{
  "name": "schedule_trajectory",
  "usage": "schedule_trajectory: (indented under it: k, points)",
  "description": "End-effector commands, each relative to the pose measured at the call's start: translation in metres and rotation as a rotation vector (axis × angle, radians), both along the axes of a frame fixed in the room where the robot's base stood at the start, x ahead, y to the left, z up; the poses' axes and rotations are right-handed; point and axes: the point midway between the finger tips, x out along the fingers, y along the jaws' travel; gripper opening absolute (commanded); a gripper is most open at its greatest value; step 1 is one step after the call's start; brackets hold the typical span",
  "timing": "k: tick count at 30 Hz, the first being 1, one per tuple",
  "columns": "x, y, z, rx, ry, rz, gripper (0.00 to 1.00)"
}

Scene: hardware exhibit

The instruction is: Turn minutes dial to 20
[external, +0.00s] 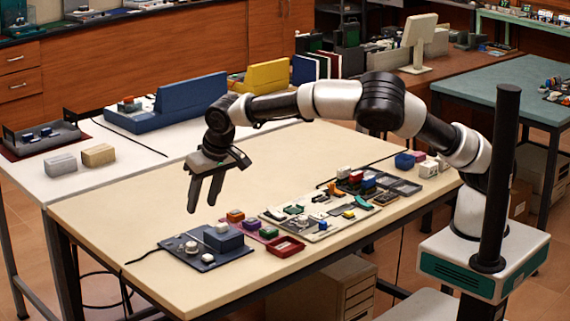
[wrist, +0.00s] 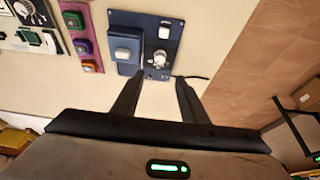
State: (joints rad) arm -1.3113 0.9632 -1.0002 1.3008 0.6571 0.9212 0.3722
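A dark blue panel (external: 178,245) lies near the table's front left edge. Markings are too small to read, so I cannot tell which is the minutes dial.
A red tray (external: 286,247) and small coloured switch plates (external: 252,225) sit right of the panel. A larger board of parts (external: 318,215) lies beyond them. A dark cable (external: 145,254) runs from the panel's left. The tabletop behind (external: 130,205) is clear.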

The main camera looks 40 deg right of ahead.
Motion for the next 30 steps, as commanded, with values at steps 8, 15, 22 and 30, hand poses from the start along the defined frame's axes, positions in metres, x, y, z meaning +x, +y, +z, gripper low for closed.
schedule_trajectory:
  k: [8,15,22,30]
  points:
    - [0.024,-0.001,-0.061,-0.004,0.000,-0.001,0.40]
    - [0.043,-0.001,-0.104,-0.002,-0.002,0.000,0.40]
    - [0.052,0.000,-0.125,0.000,-0.001,0.001,0.40]
    - [0.054,0.000,-0.128,0.001,-0.001,0.001,0.40]
